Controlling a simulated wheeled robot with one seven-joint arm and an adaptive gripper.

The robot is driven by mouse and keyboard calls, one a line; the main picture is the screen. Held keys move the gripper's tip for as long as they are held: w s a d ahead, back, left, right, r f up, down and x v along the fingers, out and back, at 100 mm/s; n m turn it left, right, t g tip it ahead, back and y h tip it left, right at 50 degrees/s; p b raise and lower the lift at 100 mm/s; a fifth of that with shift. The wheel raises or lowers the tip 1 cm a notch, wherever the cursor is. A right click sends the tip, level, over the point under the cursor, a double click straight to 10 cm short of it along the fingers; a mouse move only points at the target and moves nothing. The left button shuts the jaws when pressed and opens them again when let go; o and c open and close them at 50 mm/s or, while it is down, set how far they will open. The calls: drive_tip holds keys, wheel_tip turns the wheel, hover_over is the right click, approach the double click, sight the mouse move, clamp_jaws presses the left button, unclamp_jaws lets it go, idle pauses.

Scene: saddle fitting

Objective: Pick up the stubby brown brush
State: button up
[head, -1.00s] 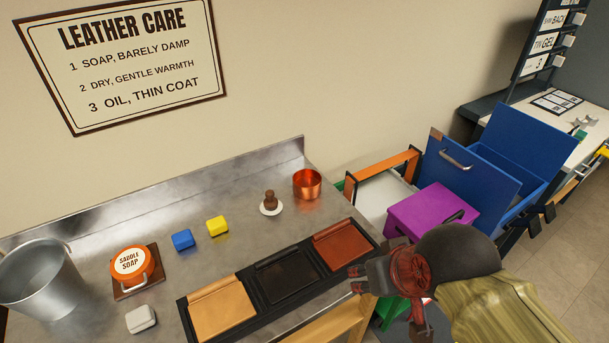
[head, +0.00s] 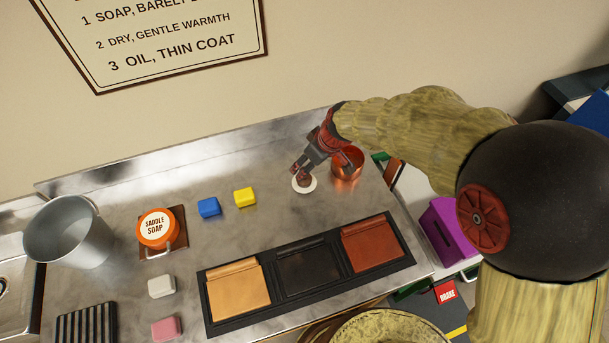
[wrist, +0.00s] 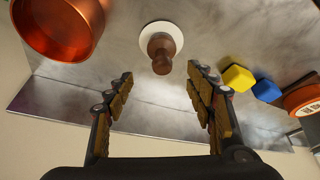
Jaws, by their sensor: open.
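The stubby brown brush (wrist: 160,55) stands on a small round white base (wrist: 172,32) on the metal counter. In the head view the brush (head: 304,180) is partly hidden by my gripper, and the white base (head: 304,188) shows around it. My gripper (head: 299,170) is at the brush in the head view. In the wrist view my gripper (wrist: 160,92) is open, with its two fingers apart and nothing between them. The brush lies just beyond the fingertips, roughly centred in the gap.
A copper pot (head: 346,170) stands close beside the brush, and it is large in the wrist view (wrist: 62,25). Yellow (head: 245,197) and blue (head: 209,207) blocks lie to the left. A tray with leather swatches (head: 308,295) lies in front. The wall is behind.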

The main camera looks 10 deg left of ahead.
drive_tip(key=x, duration=0.2)
drive_tip(key=b+x, duration=0.1)
drive_tip(key=x, duration=0.1)
drive_tip(key=s+d+b+x, duration=0.1)
drive_tip(key=x, duration=0.2)
drive_tip(key=shift+f, duration=0.3)
drive_tip(key=shift+r, duration=0.1)
drive_tip(key=shift+c, duration=0.6)
drive_tip(key=c, duration=1)
drive_tip(key=shift+c, duration=0.2)
drive_tip(key=shift+r, duration=0.1)
drive_tip(key=shift+r+p, duration=0.35)
drive_tip(key=shift+r, duration=0.25)
drive_tip(key=s+d+r+p, duration=0.3)
drive_tip(key=s+r, duration=0.8)
drive_tip(key=s, duration=0.2)
drive_tip(key=shift+s+d+r+p, duration=0.25)
drive_tip(key=shift+d+r+p, duration=0.05)
drive_tip(key=shift+d+p, duration=0.1)
